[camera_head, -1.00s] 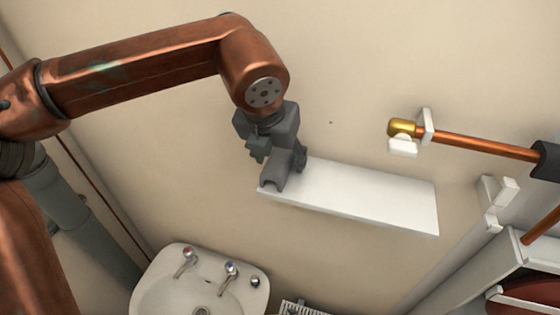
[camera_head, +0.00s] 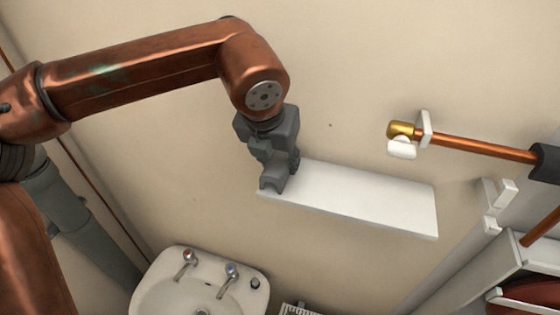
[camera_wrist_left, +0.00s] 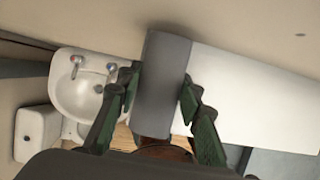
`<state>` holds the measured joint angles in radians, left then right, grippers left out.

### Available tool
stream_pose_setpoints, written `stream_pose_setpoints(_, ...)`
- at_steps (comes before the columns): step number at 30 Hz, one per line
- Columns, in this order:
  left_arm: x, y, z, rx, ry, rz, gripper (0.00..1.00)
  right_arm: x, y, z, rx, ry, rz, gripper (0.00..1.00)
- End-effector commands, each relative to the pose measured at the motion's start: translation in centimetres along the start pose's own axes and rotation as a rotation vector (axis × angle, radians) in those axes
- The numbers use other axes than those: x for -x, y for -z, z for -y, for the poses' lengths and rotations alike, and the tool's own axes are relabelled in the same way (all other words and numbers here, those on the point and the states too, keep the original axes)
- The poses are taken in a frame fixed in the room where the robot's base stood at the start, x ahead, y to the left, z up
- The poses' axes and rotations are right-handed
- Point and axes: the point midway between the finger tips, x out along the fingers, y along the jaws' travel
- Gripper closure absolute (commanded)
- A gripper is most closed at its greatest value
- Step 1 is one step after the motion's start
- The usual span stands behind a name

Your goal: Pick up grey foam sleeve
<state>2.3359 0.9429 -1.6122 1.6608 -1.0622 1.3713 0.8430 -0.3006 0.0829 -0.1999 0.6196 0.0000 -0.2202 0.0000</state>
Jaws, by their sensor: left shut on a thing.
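The grey foam sleeve (camera_wrist_left: 162,85) shows in the left wrist view as a dark grey piece between the two green-lined fingers of my left gripper (camera_wrist_left: 161,88). The fingers are shut on it from both sides. In the head view my left gripper (camera_head: 277,172) is at the left end of the white shelf (camera_head: 365,200), and the sleeve (camera_head: 270,185) shows as a small grey piece below it. I cannot tell whether the sleeve still touches the shelf. My right gripper is not in view.
A copper pipe (camera_head: 480,145) with a brass end (camera_head: 401,129) runs along the wall at the right, held by a white clip (camera_head: 425,128). A white sink (camera_head: 180,292) with two taps is below left. The rest of the shelf is bare.

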Motion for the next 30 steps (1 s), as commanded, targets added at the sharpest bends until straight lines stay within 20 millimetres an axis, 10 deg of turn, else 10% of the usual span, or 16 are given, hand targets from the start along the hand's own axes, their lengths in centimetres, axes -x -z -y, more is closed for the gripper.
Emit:
stream_pose_setpoints(11, 3.6, -1.4, 0.2, 0.0, 0.002, 0.004, 0.84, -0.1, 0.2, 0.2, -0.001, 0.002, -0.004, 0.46)
stream_pose_setpoints(18, 10.3, 0.6, 2.4, -0.002, 0.003, 0.005, 0.84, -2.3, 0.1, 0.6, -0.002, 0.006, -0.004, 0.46)
stream_pose_setpoints(30, 16.3, 5.7, 5.7, -0.003, 0.001, 0.001, 0.84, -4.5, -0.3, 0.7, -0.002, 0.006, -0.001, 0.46)
